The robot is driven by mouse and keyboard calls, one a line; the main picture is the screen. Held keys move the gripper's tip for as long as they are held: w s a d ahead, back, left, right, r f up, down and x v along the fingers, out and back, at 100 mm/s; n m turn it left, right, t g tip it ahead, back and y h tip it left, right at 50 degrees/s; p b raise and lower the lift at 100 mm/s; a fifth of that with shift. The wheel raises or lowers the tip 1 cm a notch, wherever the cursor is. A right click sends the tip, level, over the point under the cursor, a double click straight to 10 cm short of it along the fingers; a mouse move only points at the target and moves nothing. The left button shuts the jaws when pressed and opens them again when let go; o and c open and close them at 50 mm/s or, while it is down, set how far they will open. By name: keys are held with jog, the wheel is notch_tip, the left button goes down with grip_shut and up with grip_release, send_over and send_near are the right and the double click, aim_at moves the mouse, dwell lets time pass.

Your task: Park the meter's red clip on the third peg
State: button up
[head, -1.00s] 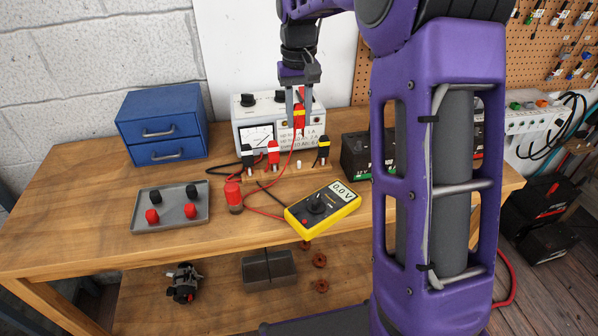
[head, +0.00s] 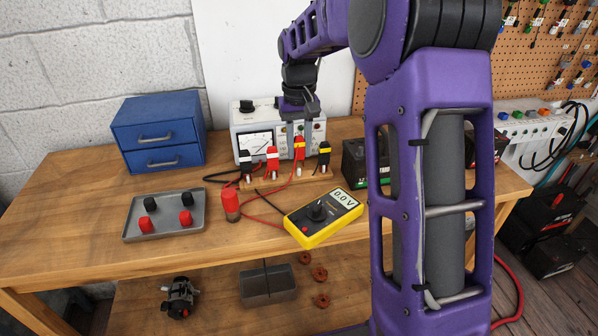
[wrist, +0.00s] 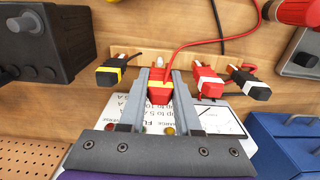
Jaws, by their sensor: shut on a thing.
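The meter's red clip (head: 299,148), red with a yellow band, is upright between the fingers of my gripper (head: 299,134). The gripper is shut on it, and the clip also shows in the wrist view (wrist: 159,88). The clip is above the third peg (head: 299,171), whose pale tip shows below it; I cannot tell whether they touch. The wooden peg rail (head: 311,177) also holds a black clip with a white band (head: 246,160), a red clip with a white band (head: 272,160) and a black clip with a yellow band (head: 324,154). The yellow meter (head: 322,217) reads 0.0 V.
A grey test box (head: 255,142) stands behind the rail. A black battery (head: 354,162) is to the right. A red cylinder (head: 231,203), a grey tray (head: 165,227) with terminals and blue drawers (head: 158,135) are left. A red lead runs from the clip across the bench.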

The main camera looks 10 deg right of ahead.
jog(key=shift+f+b, duration=0.4)
jog(key=shift+f, duration=0.6)
jog(key=o, duration=1)
notch_tip(320, 180, up, 9)
jog(key=p, duration=0.7)
jog(key=shift+f, duration=0.25)
